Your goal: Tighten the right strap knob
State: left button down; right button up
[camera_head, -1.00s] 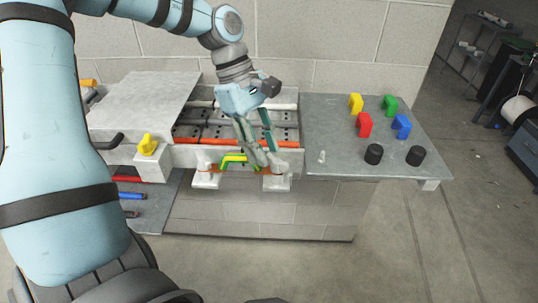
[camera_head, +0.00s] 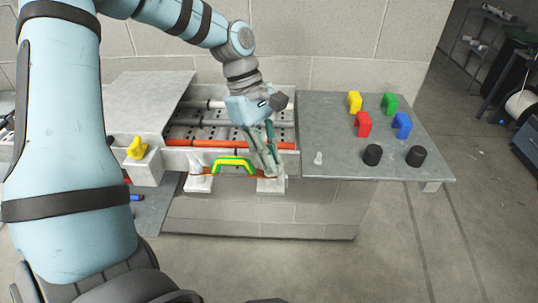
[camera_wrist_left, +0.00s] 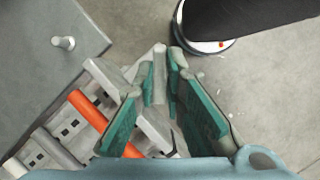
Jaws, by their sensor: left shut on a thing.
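My left gripper (camera_head: 270,172) comes down from above at the right end of the orange strap. It is shut on the right strap knob, which its fingers mostly hide in the head view. In the left wrist view the teal-padded fingers (camera_wrist_left: 160,78) come close together around a small grey piece, with its details unclear. The right white strap bracket (camera_head: 271,186) is below the fingertips. A green and yellow arched handle (camera_head: 234,163) sits between it and the left white bracket (camera_head: 198,184). My right gripper is not in view.
A grey tray with an orange rod (camera_head: 205,142) lies behind the strap. A yellow knob (camera_head: 138,148) stands at its left. The grey table (camera_head: 325,115) at right carries coloured blocks (camera_head: 363,124), two black cylinders (camera_head: 372,155) and a small white peg (camera_head: 318,158).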

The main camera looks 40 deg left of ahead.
pick_arm(q)
jog(key=shift+f+m+g+b, duration=0.3)
jog(key=shift+f+m+b, duration=0.05)
jog(key=shift+m, duration=0.25)
jog(key=shift+s+r+m, duration=0.1)
jog(key=shift+r+m, duration=0.15)
jog(key=shift+m, duration=0.25)
jog(key=c, duration=1.7)
grip_release()
jog(key=shift+d, duration=0.1)
jog(key=shift+o, duration=0.2)
jog(key=shift+r, duration=0.1)
jog(key=v, duration=0.7)
jog(key=shift+r, duration=0.25)
